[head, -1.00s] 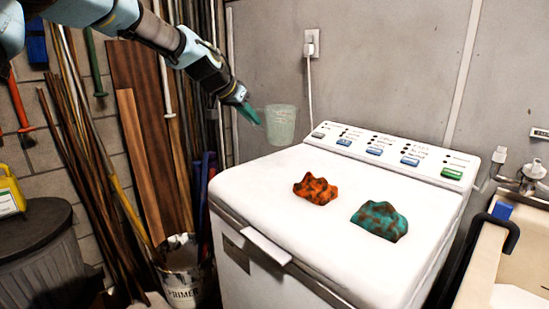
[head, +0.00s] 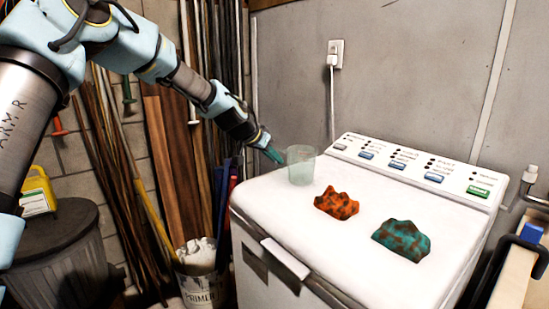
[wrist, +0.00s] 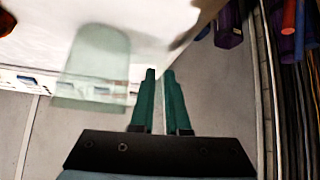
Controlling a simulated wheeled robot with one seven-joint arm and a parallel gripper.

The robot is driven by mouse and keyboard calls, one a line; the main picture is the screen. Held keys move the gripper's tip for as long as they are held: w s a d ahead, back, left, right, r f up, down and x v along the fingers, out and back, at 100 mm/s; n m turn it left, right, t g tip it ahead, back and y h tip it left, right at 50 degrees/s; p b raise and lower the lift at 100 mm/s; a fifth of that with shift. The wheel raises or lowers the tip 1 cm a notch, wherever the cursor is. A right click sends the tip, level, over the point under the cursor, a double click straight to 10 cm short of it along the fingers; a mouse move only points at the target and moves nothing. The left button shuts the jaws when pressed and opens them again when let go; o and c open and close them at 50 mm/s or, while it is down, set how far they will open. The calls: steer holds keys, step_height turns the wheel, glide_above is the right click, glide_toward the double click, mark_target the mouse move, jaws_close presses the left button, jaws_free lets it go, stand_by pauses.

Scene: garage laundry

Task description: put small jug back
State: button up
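The small jug (head: 300,166) is a pale, see-through green cup over the back left part of the white washer's top (head: 290,215). It looks upright, and its base is on or just above the lid; I cannot tell which. My gripper (head: 279,157) meets the jug's left side from the upper left. In the wrist view the jug (wrist: 95,68) is left of my green fingers (wrist: 160,75), which are nearly together with a narrow gap. They appear shut on the jug's handle side, though the handle itself is not clear.
An orange-brown lump (head: 336,203) and a teal-brown lump (head: 402,240) lie on the washer, right of the jug. The control panel (head: 410,165) rises behind. A primer bucket (head: 203,285) and leaning boards stand left. The lid's front left is clear.

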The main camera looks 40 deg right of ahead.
steer(key=o, duration=0.4)
steer(key=shift+o, duration=0.2)
steer(key=shift+r, duration=0.15)
steer(key=b+v, duration=0.2)
steer(key=v, duration=1)
steer(key=shift+b, duration=0.35)
